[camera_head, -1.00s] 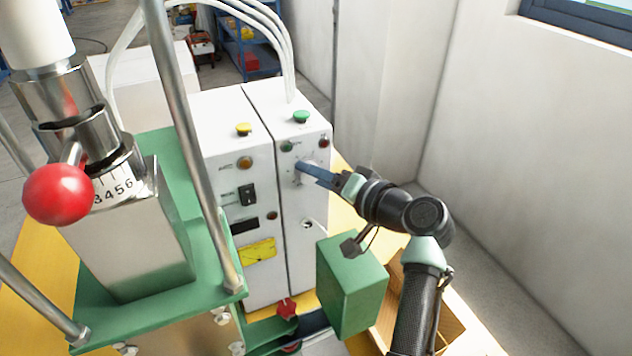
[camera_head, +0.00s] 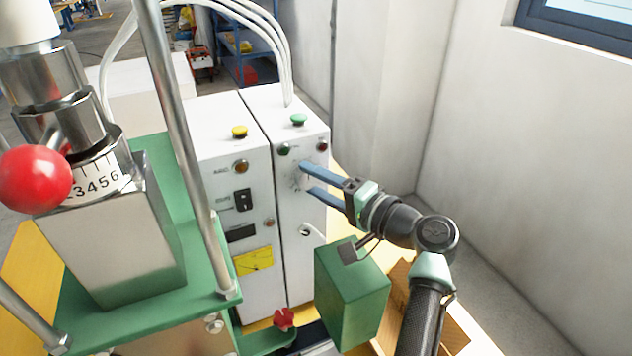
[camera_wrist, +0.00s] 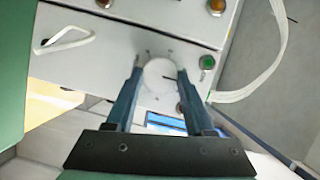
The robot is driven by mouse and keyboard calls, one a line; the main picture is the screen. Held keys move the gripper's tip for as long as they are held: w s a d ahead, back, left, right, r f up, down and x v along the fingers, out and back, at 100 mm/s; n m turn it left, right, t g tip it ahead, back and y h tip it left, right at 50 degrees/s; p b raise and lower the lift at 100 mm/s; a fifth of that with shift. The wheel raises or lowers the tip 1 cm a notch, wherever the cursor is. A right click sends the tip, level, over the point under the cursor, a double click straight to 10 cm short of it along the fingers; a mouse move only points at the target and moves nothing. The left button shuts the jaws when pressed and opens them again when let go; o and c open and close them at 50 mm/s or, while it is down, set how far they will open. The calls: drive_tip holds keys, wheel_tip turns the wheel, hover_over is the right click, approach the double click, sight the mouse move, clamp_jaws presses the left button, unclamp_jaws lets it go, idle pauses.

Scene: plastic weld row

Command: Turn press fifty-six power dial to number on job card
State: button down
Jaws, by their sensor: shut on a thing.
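The power dial (camera_wrist: 159,74) is a round pale knob on the white front panel of the right-hand control cabinet (camera_head: 303,255). In the wrist view it sits between the two blue fingers of my gripper (camera_head: 306,179), which are shut on its sides. Small dark marks show around it, but no numbers can be read. In the head view the fingers lie one above the other and largely hide the dial. No job card can be made out for certain; a yellow card or label (camera_head: 254,261) is on the left-hand cabinet, its writing too small to read.
A green button (camera_wrist: 207,62) is close beside the right finger in the wrist view. A green box (camera_head: 350,295) stands below my arm. The press, with a red ball handle (camera_head: 36,178) and a scale (camera_head: 97,186), is at left. A wall is at right.

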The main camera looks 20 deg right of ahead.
drive_tip(key=shift+c, duration=1.4)
unclamp_jaws()
drive_tip(key=b+v, duration=0.3)
drive_tip(key=v, duration=1)
